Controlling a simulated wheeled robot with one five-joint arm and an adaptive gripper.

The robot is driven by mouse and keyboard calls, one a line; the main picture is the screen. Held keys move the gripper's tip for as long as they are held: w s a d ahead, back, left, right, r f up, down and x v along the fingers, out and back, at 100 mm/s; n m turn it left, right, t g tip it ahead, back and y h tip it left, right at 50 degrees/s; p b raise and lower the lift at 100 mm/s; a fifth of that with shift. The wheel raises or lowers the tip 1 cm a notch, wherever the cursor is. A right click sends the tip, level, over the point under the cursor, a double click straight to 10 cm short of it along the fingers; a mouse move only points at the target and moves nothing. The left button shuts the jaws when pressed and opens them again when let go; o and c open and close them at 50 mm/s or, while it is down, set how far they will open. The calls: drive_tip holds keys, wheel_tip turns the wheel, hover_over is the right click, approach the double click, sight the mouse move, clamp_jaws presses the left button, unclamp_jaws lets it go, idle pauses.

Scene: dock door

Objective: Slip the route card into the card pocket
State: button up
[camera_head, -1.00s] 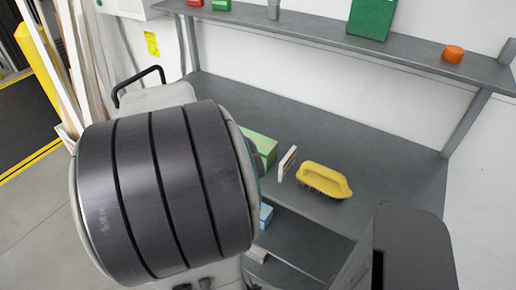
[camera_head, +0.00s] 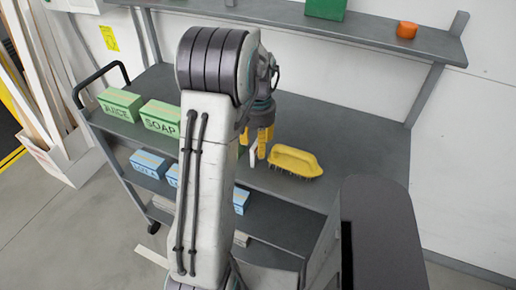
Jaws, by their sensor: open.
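My gripper (camera_head: 254,149), with yellow fingers, points down over the cart's top shelf, left of a yellow brush. It is open. A thin white upright piece (camera_head: 252,156) shows at the fingertips, mostly hidden by them. It may be the route card or its holder; I cannot tell which. I cannot tell whether the fingers touch it. I cannot make out a card pocket; my arm hides part of the cart.
The yellow brush (camera_head: 296,162) lies close right of my gripper. Green boxes marked JUICE (camera_head: 119,105) and SOAP (camera_head: 160,119) stand on the grey cart (camera_head: 340,140). Blue boxes (camera_head: 150,164) sit on its lower shelf. A wall shelf (camera_head: 370,32) runs behind.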

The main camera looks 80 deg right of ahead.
sight(245, 169)
drive_tip(key=shift+d+r+h, duration=0.3)
drive_tip(key=shift+d+r, duration=0.3)
drive_tip(key=shift+d, duration=0.1)
drive_tip(key=shift+d+r+m, duration=0.1)
drive_tip(key=shift+m, duration=0.3)
drive_tip(key=shift+a+f, duration=0.2)
drive_tip(key=shift+f, duration=0.45)
drive_tip(key=shift+s+d+f+p, duration=0.15)
drive_tip(key=shift+f+p, duration=0.3)
drive_tip(key=shift+f, duration=1.1)
drive_tip(key=shift+w+d+f+p, duration=0.15)
drive_tip(key=shift+f+p, duration=0.3)
drive_tip(key=shift+f, duration=1.05)
drive_tip(key=shift+s, duration=0.1)
clamp_jaws()
